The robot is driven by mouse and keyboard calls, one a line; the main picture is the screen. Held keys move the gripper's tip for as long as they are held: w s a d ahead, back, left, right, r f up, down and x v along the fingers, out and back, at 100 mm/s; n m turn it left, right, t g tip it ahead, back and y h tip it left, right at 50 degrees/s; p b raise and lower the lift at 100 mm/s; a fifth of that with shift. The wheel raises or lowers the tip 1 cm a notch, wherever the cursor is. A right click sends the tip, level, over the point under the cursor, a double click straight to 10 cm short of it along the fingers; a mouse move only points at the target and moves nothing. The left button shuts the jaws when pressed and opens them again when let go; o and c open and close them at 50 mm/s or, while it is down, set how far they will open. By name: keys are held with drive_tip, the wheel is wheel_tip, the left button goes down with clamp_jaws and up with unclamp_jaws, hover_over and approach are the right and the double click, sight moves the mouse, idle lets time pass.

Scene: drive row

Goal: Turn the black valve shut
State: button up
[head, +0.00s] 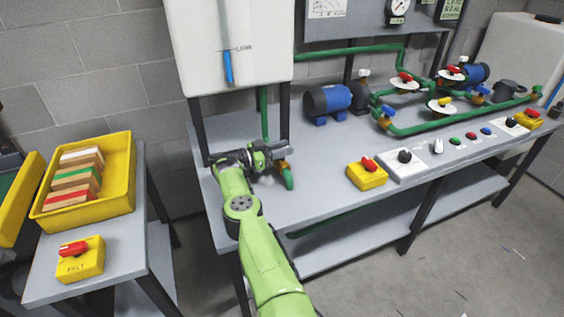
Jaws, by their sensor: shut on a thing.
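My gripper (279,151) is at the end of my green arm, over the left end of the bench and below the white tank. It is shut at a valve on the green pipe. The valve's orange-brown body (283,166) shows just below the fingers, above the green pipe elbow (288,180). The gripper hides most of the black valve handle, so I cannot tell its angle.
The white tank (225,50) hangs close above my gripper. To the right stand a blue pump (327,101), a yellow switch box (367,176) and a control panel (405,167). A yellow crate (118,190) stands on the left table. The bench front is clear.

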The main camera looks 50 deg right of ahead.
drive_tip(key=shift+b, duration=1.05)
drive_tip(key=shift+a+f, duration=0.1)
drive_tip(key=o, duration=1)
drive_tip(key=shift+c, duration=0.2)
